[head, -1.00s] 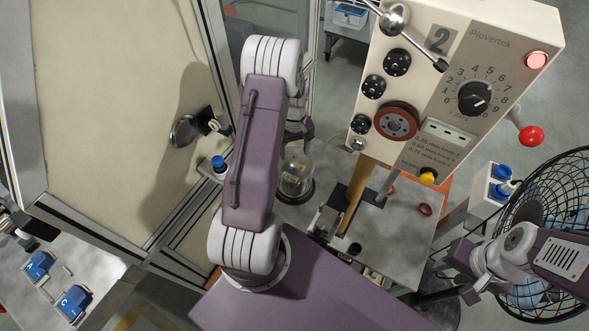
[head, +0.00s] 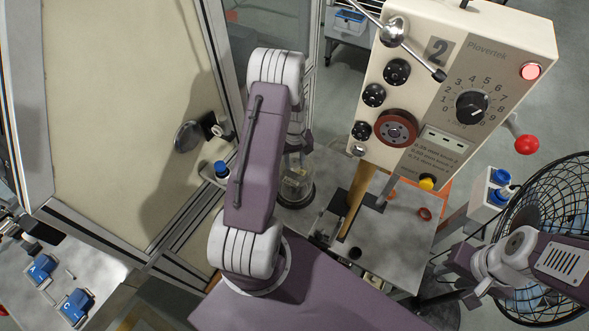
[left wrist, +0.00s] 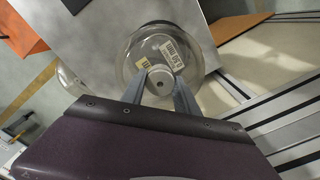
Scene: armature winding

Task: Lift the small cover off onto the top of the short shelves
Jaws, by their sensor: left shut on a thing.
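The small cover is a clear glass dome (head: 298,178) with a round knob on top, standing over a dark round base on the grey bench. In the left wrist view the dome (left wrist: 190,48) shows pale printed labels through the glass. My left gripper (left wrist: 160,88) is shut on the knob of the cover. In the head view my left arm hides part of the dome and most of this gripper (head: 298,145). I cannot tell whether the dome is clear of its base. My right gripper (head: 462,280) is at the lower right, away from the cover; its fingers are unclear.
The winding machine (head: 455,90) with dial and lever stands right of the cover. A beige panel (head: 120,110) in a metal frame is close on the left. A blue-capped item (head: 221,169) sits beside the arm. A wire-caged fan (head: 550,210) is near my right arm.

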